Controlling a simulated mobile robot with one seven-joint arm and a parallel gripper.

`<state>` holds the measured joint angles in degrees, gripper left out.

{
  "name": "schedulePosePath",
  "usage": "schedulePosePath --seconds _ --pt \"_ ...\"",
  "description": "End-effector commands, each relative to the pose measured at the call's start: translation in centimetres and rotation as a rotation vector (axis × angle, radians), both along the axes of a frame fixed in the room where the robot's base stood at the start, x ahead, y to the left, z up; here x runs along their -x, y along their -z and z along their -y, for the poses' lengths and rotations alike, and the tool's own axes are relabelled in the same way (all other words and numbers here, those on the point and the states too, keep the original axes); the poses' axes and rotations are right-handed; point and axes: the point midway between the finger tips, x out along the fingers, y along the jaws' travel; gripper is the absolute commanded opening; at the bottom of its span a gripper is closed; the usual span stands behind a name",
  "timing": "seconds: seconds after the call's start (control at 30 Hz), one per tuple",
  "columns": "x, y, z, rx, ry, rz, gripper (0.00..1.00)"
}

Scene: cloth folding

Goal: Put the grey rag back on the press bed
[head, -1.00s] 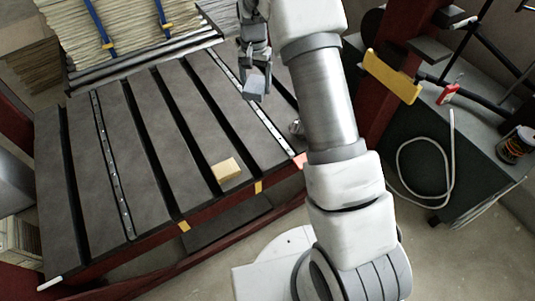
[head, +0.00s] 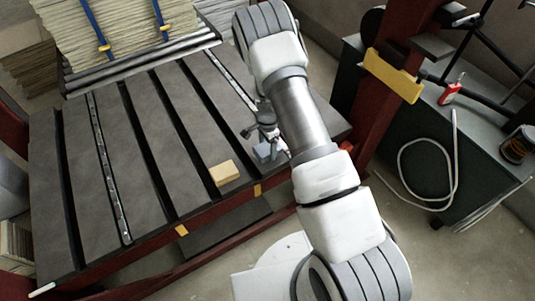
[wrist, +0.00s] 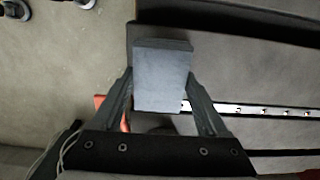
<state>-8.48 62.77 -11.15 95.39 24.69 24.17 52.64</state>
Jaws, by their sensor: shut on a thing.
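The grey rag (wrist: 162,75) looks like a small blue-grey block. My gripper (wrist: 162,100) is shut on it, with one finger on each side in the wrist view. In the head view the rag (head: 266,151) shows below my gripper (head: 268,139), near the right front edge of the press bed (head: 165,125). The bed is dark, flat and slotted. In the wrist view the rag overlaps the corner of the bed (wrist: 230,60), with floor to the left. I cannot tell whether the rag touches the bed. My arm hides part of the bed's right side.
A tan block (head: 224,173) lies on the bed near its front edge. A stack of sheets (head: 125,30) with blue straps stands behind the bed. A red post (head: 385,105) with a yellow part (head: 391,75) stands to the right. The middle and left of the bed are clear.

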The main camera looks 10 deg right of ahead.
Motion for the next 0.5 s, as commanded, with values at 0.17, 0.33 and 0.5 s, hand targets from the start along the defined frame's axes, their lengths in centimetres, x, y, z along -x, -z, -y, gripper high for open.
schedulePosePath --seconds 0.17,0.33,0.5 --pt "0.0 2.8 0.0 0.000 -0.001 -0.001 0.32" --pt "0.0 2.8 0.0 0.001 -0.001 0.001 0.32" --pt "0.0 3.1 0.0 0.000 -0.002 0.000 0.32"
